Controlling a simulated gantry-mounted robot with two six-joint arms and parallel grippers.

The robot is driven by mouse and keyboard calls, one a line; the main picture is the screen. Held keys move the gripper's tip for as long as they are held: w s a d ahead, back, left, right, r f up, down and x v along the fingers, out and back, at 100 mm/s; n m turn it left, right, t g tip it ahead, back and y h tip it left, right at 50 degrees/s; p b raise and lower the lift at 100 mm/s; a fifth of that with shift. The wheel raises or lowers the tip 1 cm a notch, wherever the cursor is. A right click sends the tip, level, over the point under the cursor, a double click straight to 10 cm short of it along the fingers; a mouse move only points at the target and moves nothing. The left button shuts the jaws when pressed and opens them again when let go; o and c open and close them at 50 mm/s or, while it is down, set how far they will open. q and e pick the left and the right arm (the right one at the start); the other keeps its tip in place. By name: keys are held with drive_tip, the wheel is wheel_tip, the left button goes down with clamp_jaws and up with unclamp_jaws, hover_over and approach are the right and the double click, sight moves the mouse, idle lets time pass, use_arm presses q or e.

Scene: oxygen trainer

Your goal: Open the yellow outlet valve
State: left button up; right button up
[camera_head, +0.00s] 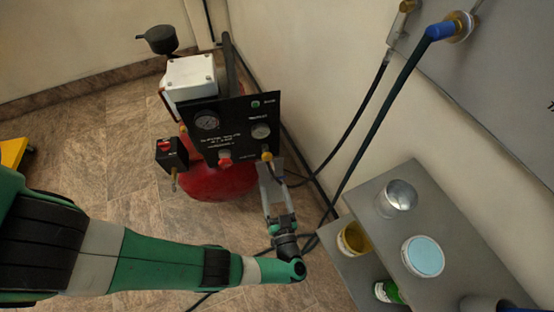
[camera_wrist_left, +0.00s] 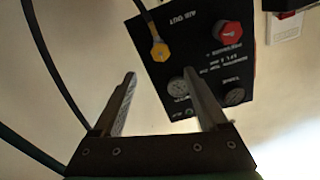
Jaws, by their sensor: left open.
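The yellow outlet valve (camera_head: 267,156) sits at the lower right of the compressor's black panel (camera_head: 232,133), below a gauge. In the left wrist view the yellow valve (camera_wrist_left: 160,51) shows under the "AIR OUT" lettering, with a dark hose attached. My left gripper (camera_head: 271,165) is open, with its fingers reaching up to the panel's lower right edge, close to the valve. In the wrist view the two fingertips (camera_wrist_left: 159,76) stand apart and empty, and the valve appears just past them, between their lines. I cannot tell the exact depth gap. My right gripper is not in view.
A red knob (camera_head: 225,160) and gauges share the panel. The red tank (camera_head: 215,185) is below, with a black switch box (camera_head: 171,155) at left. Dark hoses (camera_head: 370,125) run along the wall. A grey shelf (camera_head: 455,245) with cans stands at right.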

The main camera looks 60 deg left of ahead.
sight(267, 159)
use_arm(q)
drive_tip(key=b+x, duration=0.1)
drive_tip(key=x, duration=1.1)
drive_tip(key=shift+r, duration=0.1)
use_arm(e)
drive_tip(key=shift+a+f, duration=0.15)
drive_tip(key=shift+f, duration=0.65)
use_arm(q)
drive_tip(key=shift+a, duration=0.1)
clamp_jaws()
